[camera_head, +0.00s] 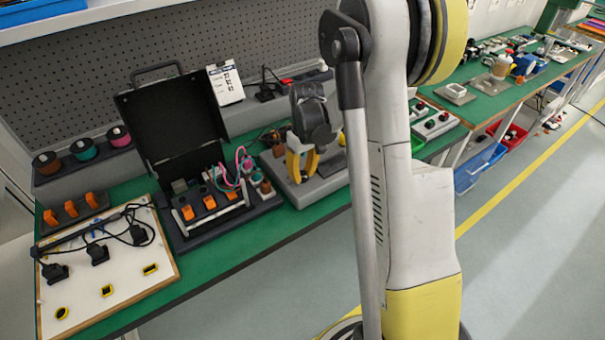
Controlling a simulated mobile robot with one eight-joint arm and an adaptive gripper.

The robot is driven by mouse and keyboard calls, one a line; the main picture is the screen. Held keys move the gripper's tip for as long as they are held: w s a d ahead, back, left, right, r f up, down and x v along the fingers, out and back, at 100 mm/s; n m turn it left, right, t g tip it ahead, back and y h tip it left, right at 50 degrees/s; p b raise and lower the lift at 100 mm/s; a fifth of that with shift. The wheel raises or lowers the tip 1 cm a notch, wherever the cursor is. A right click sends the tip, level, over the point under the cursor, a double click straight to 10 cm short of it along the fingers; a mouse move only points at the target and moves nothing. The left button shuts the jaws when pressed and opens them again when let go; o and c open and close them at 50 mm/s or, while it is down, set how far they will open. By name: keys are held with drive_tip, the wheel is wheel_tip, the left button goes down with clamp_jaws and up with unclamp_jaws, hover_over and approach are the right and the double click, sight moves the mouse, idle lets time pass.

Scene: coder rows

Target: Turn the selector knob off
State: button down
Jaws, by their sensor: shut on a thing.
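My gripper (303,166), dark with yellow fingers, points down over a grey control box (305,194) on the green bench. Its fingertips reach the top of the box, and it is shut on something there. The thing between the fingers is mostly hidden and too small to make out; its place on the box fits the selector knob. Which way the knob points cannot be seen.
An open black case (175,120) with orange switches and pink wires stands left of the box. A white board (120,275) with black cables lies farther left. My arm hides the bench at centre right. A pegboard (80,70) stands behind.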

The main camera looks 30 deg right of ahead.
drive_tip(key=shift+n, duration=0.6)
drive_tip(key=c, duration=1.1)
unclamp_jaws()
